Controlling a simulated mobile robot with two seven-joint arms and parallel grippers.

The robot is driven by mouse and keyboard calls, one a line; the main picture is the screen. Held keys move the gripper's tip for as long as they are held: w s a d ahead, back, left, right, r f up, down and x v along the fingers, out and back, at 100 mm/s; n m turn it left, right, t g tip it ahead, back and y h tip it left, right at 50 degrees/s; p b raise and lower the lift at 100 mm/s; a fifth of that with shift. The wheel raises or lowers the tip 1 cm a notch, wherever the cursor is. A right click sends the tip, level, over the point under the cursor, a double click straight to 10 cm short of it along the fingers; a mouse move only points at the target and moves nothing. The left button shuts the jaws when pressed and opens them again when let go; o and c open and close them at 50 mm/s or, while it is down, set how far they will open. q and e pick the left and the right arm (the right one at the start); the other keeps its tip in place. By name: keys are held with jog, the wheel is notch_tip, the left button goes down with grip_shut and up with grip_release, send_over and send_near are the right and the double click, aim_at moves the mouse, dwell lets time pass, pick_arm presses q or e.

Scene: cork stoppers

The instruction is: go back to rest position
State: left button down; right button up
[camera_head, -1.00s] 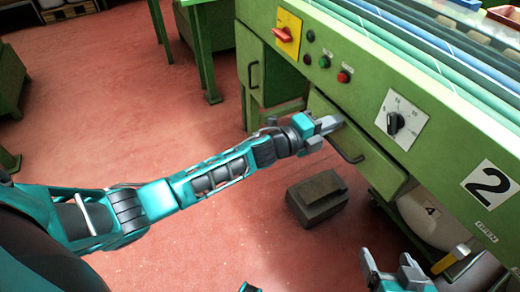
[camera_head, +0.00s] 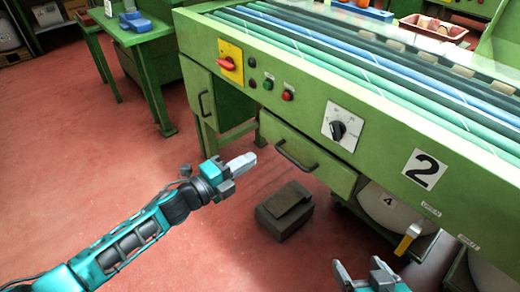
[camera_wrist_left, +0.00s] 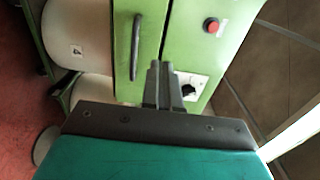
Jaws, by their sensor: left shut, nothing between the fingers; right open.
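My left gripper (camera_head: 241,164) is shut and empty, held over the red floor in front of the green machine (camera_head: 270,112). It is apart from the machine's drawer, left of the drawer handle (camera_head: 294,157). The left wrist view shows its closed fingers (camera_wrist_left: 159,85) with the green panel, a dark handle and a red button beyond. My right gripper (camera_head: 360,272) is at the bottom edge of the head view, open and empty, with its fingers spread apart.
A dark box (camera_head: 284,211) stands on the floor near the drawer. A yellow-handled tool (camera_head: 408,240) and white round containers (camera_head: 392,207) are under the machine at the right. A green table (camera_head: 146,50) stands at the back left. The red floor at left is clear.

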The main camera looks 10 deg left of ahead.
pick_arm(q)
jog(key=s+a+f+n+g+y, duration=0.1)
jog(key=s+f+n+y, duration=0.3)
jog(key=s+n, duration=0.55)
jog(key=s+a+f+n+g+y, duration=0.1)
jog(key=s+f+n+g+y, duration=0.2)
jog(key=s+n, duration=0.65)
notch_tip(320, 180, up, 12)
jog(key=a+n+y+p, duration=0.2)
jog(key=n+p, duration=0.2)
jog(key=p, duration=1.2)
jog(key=shift+s+a+f+t+p, duration=0.25)
jog(key=shift+a+t+p, duration=0.05)
jog(key=shift+a+p, duration=0.1)
pick_arm(e)
jog(key=s+d+r+h, duration=0.1)
jog(key=d+r, duration=0.2)
jog(key=r, duration=0.9)
jog(key=shift+s+d, duration=0.2)
jog(key=shift+s, duration=0.2)
